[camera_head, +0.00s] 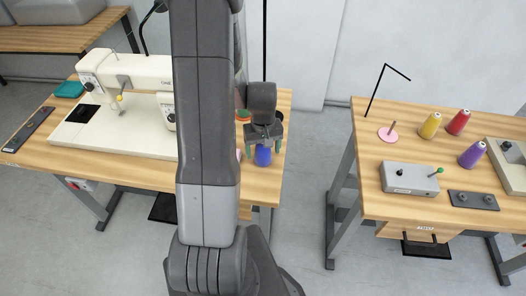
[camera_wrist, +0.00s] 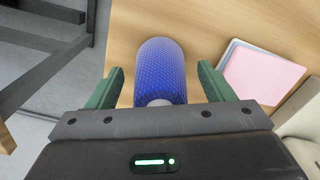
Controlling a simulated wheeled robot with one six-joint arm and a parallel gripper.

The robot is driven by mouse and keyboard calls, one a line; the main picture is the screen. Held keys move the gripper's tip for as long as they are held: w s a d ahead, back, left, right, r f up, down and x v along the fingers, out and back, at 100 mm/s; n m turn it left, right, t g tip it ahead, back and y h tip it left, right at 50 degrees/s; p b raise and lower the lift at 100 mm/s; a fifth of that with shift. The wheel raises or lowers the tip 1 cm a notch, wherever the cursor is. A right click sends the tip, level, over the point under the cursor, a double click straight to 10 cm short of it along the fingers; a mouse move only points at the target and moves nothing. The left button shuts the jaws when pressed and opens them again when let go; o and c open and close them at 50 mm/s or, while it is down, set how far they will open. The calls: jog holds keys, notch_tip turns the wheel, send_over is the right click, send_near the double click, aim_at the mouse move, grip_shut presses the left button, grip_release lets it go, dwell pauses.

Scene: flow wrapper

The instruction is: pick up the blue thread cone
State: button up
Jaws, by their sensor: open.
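The blue thread cone (camera_head: 263,156) stands on the left wooden table, near its front right edge. In the wrist view the cone (camera_wrist: 160,72) lies between the two green fingers of my gripper (camera_wrist: 160,88), with a gap on each side. My gripper (camera_head: 263,140) is open and right at the cone in the head view, partly covering its upper part.
A cream sewing machine (camera_head: 130,85) stands on the left table. A pink pad (camera_wrist: 262,76) lies right of the cone in the wrist view. The right table holds yellow (camera_head: 430,125), red (camera_head: 458,122) and purple (camera_head: 472,154) cones. A floor gap separates the tables.

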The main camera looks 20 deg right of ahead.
jog(key=c, duration=1.1)
jog(key=shift+c, duration=0.2)
jog(key=shift+r, duration=0.1)
